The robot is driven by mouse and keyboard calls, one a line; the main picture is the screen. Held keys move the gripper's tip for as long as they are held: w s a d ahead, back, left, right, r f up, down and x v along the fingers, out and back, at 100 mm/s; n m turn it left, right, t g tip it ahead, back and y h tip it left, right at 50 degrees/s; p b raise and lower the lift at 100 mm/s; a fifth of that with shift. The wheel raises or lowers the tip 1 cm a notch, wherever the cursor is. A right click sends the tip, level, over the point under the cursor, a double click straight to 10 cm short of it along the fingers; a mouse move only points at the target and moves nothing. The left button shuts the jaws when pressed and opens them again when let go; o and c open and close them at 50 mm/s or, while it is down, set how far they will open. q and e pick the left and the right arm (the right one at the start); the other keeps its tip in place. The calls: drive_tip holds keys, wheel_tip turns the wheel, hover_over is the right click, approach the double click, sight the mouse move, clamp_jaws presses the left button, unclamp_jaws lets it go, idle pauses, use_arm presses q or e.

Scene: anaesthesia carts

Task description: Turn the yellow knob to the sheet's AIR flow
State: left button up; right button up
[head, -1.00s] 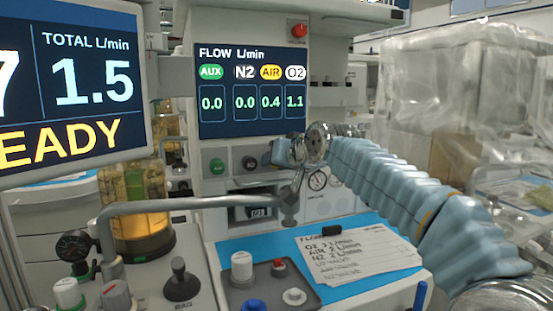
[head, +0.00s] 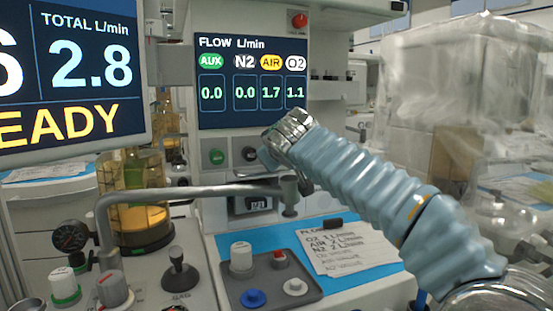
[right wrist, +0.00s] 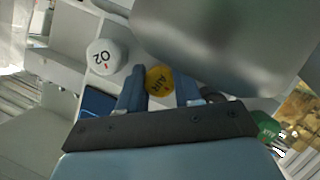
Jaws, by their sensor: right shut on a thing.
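The yellow AIR knob (right wrist: 158,80) sits between the fingers of my right gripper (right wrist: 160,92) in the right wrist view, and the gripper is shut on it. In the head view my right arm hides the knob. The flow display (head: 252,82) reads AUX 0.0, N2 0.0, AIR 1.7 and O2 1.1. The large monitor (head: 70,75) shows a total of 2.8 L/min. The handwritten sheet (head: 345,250) lies on the blue mat; its AIR line seems to read 2 L/min, but the writing is small. My left gripper is out of view.
The white O2 knob (right wrist: 104,57) is close beside the yellow one, and the green AUX knob (right wrist: 266,126) is on the other side. A grey pipe (head: 200,192) crosses in front of the panel. A grey tray (head: 268,280) holds small knobs below.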

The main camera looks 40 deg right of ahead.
drive_tip(key=shift+n+h+b, duration=0.4)
drive_tip(key=shift+n+b, duration=0.05)
drive_tip(key=shift+n, duration=0.35)
drive_tip(key=o, duration=1)
drive_tip(key=shift+o, duration=0.2)
drive_tip(key=shift+a, duration=0.1)
drive_tip(key=b+v, duration=0.1)
drive_tip(key=v, duration=1.2)
drive_tip(key=shift+s+a, duration=0.2)
drive_tip(key=shift+s, duration=0.1)
drive_tip(key=shift+r, duration=0.1)
